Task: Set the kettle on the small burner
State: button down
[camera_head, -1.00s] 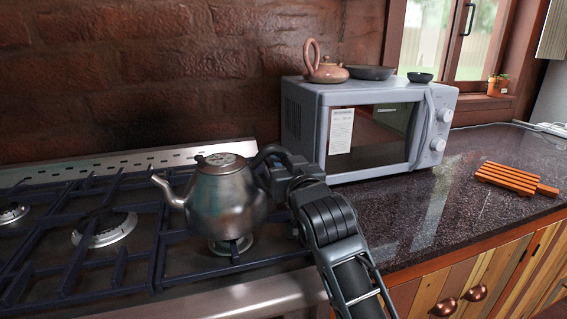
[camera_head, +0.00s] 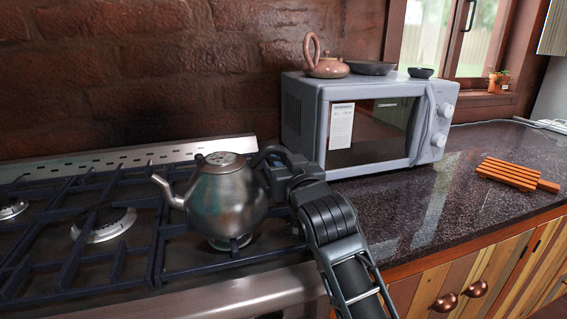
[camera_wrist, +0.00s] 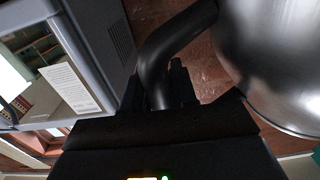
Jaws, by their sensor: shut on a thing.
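A dark metal kettle (camera_head: 226,200) with a spout to the left is upright over the front right burner (camera_head: 231,243) of the gas stove (camera_head: 110,225). Most of that burner is hidden below the kettle, and I cannot tell whether the kettle's base touches the grate. My gripper (camera_head: 277,172) is shut on the kettle's handle at its right side. In the wrist view the handle (camera_wrist: 183,33) runs between the fingers of my gripper (camera_wrist: 160,92), with the kettle's shiny body (camera_wrist: 275,60) at the right.
A grey microwave (camera_head: 305,125) stands close behind and right of my gripper, with a clay teapot (camera_head: 327,67) and dark dishes (camera_head: 371,68) on top. Another burner (camera_head: 104,226) to the left is bare. An orange slatted board (camera_head: 512,174) lies on the dark counter (camera_head: 410,215).

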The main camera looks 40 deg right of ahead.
jog(key=shift+f, duration=0.15)
jog(key=c, duration=0.8)
grip_release()
jog(key=shift+c, duration=0.2)
jog(key=shift+o, duration=0.2)
jog(key=shift+f, duration=0.25)
jog(key=b+v, duration=0.1)
jog(key=v, duration=0.6)
jog(key=shift+s+r, duration=0.2)
jog(key=shift+s, duration=0.15)
